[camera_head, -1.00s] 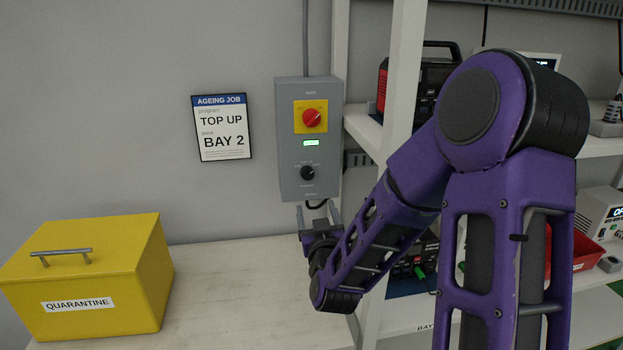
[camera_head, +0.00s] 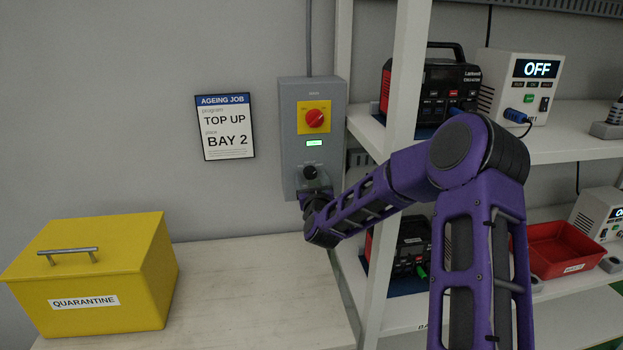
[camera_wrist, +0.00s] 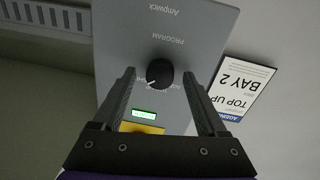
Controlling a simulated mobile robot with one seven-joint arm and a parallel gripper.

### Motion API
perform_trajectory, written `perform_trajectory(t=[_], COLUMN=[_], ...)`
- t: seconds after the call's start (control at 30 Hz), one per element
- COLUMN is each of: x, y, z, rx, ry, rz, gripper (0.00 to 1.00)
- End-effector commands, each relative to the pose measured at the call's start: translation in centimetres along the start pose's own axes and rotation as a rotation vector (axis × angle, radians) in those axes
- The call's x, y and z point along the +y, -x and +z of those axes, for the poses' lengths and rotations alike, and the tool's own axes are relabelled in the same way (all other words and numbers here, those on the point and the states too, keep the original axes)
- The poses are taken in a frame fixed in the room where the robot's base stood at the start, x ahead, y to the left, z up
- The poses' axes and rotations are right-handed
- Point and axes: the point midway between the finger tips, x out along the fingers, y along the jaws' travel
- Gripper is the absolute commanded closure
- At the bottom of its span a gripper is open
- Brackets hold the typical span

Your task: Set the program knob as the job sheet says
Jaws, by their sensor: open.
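The grey control box (camera_head: 294,124) hangs on the wall. Its black program knob (camera_head: 310,172) is low on the front, below a small green display (camera_head: 314,143) and a red rotary switch (camera_head: 315,118) on a yellow plate. The job sheet (camera_head: 226,127) to its left reads "AGEING JOB, program TOP UP, place BAY 2". In the wrist view my gripper (camera_wrist: 163,84) is open, its fingers on either side of the knob (camera_wrist: 160,74) with gaps to both. The knob's white pointer aims to the lower left there. The words around the knob are too small to read.
A yellow QUARANTINE box (camera_head: 130,262) stands on the pale bench (camera_head: 250,280) at left. A white shelf post (camera_head: 402,90) is close right of the control box. Shelves hold chargers, an instrument reading OFF (camera_head: 515,90) and a red bin (camera_head: 565,248).

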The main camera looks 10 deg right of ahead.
Motion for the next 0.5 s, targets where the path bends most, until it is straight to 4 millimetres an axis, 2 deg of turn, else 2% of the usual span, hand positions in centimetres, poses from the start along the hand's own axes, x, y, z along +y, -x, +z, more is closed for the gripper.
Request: perform_trajectory(t=[0.23,0.27,0.5], x=[-0.04,-0.04,-0.04], y=[-0.07,-0.07,-0.05], z=[-0.02,-0.02,-0.02], rx=[0.0,0.0,0.0], ry=[0.0,0.0,0.0], rz=[-0.001,-0.001,-0.001], gripper=[0.25,0.28,0.72])
